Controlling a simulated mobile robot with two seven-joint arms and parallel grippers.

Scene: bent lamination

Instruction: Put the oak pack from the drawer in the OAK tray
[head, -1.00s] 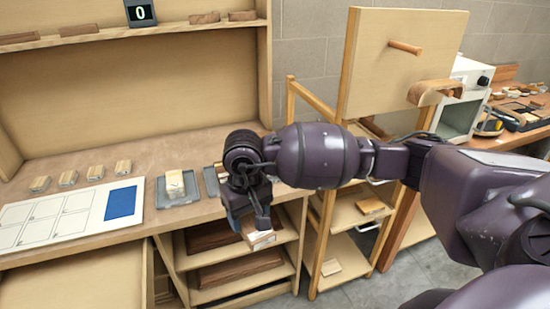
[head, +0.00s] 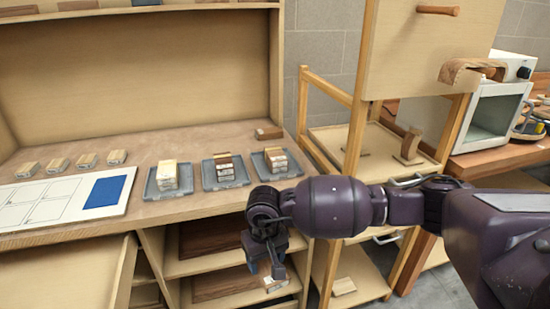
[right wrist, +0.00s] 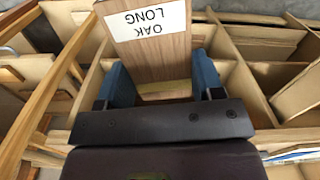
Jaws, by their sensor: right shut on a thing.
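My right gripper (head: 266,270) is low in front of the shelves under the counter, below the trays. It is shut on a wooden pack (head: 275,284). In the right wrist view the pack (right wrist: 158,62) sits between the blue finger pads, with a white label reading OAK LONG. Three grey trays stand in a row on the counter: a left tray (head: 152,192), a middle tray (head: 208,184) and a right tray (head: 259,174). Each holds a small stack of blocks. I cannot read any tray label. My left gripper is not in view.
Several small blocks (head: 59,164) line the counter's left, behind a white board (head: 40,208) with a blue patch. A brown block (head: 268,132) lies behind the right tray. A wooden trolley (head: 302,110) with a tall panel stands right. Dark boards (head: 208,238) fill the shelves.

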